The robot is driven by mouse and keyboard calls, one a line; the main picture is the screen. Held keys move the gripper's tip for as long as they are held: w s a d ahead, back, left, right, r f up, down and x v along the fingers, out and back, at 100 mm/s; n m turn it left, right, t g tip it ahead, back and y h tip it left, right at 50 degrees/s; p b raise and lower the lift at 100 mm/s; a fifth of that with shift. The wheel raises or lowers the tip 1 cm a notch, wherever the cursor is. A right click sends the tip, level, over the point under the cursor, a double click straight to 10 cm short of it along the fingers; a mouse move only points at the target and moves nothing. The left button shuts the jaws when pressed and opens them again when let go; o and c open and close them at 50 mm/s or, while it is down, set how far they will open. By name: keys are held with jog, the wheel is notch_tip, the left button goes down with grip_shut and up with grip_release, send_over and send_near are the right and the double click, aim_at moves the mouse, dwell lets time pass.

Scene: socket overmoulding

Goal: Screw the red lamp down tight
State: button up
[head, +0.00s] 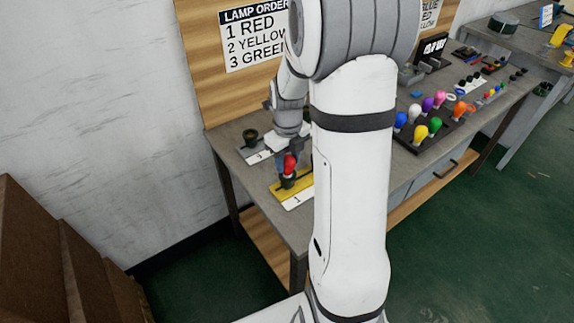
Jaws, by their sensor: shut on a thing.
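The red lamp (290,164) is upright at the socket (287,182) on the yellow plate marked 1 (299,200). My gripper (291,155) reaches down from above and is shut on the red lamp. Its fingertips are small and partly hidden by the lamp and my arm. I cannot tell how deep the lamp sits in the socket.
A grey plate with a dark socket (251,137) stands behind, to the left. A lamp order sign (250,38) lists red, yellow, green. A dark tray (408,148) holds several coloured lamps on the right. My arm hides the bench's middle.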

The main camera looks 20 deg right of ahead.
jog(key=o, duration=0.9)
jog(key=shift+o, duration=0.2)
jog(key=shift+n, duration=0.3)
jog(key=n, duration=0.8)
jog(key=shift+n, duration=0.4)
jog(key=n, duration=0.6)
jog(key=shift+n, duration=0.4)
jog(key=n, duration=0.6)
jog(key=shift+n, duration=0.4)
